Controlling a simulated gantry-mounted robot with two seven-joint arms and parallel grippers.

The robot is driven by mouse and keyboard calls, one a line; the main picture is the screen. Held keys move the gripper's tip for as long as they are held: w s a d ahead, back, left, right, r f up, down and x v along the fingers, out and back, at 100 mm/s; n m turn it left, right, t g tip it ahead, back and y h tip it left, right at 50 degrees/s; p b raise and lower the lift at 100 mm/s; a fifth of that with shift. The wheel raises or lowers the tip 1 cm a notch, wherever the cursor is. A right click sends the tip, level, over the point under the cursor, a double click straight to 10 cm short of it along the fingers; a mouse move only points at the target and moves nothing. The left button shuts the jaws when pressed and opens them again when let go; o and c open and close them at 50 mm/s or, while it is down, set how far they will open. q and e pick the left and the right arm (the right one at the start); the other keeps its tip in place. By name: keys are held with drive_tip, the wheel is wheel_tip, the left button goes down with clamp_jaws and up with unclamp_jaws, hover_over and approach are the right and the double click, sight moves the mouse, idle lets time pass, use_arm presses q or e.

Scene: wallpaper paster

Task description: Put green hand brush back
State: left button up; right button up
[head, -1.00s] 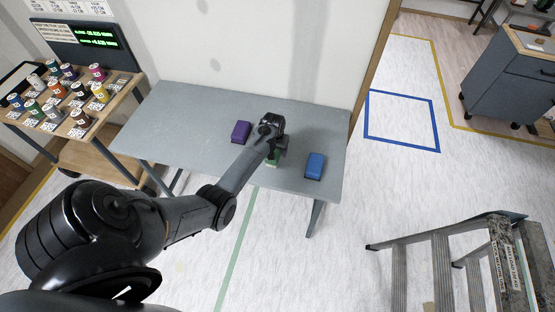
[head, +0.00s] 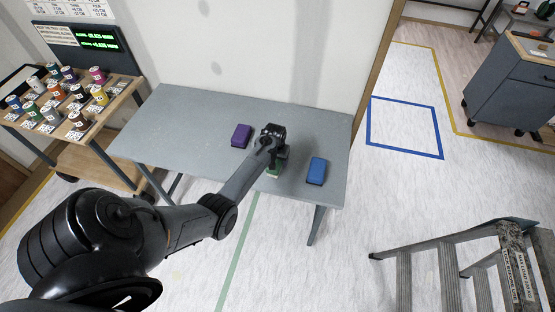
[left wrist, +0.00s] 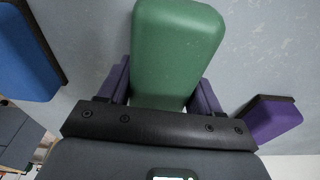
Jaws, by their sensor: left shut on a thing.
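The green hand brush (head: 273,171) is on the grey-blue table, mostly hidden under my left gripper (head: 276,160) in the head view. In the left wrist view the green brush (left wrist: 176,50) sits between the two purple-padded fingers of my left gripper (left wrist: 160,92), which is shut on it. I cannot tell whether the brush touches the tabletop. A purple brush (head: 241,136) lies to its left and a blue brush (head: 316,170) to its right in the head view. My right gripper is not in view.
The grey-blue table (head: 180,125) stands against the wall, with clear top on its left half. A wooden cart (head: 125,92) with several coloured spools is at the left. A metal stepladder (head: 450,262) stands at the lower right. A blue floor square (head: 405,126) is empty.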

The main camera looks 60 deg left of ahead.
use_arm(q)
drive_tip(key=shift+f, duration=0.15)
drive_tip(key=o, duration=1.1)
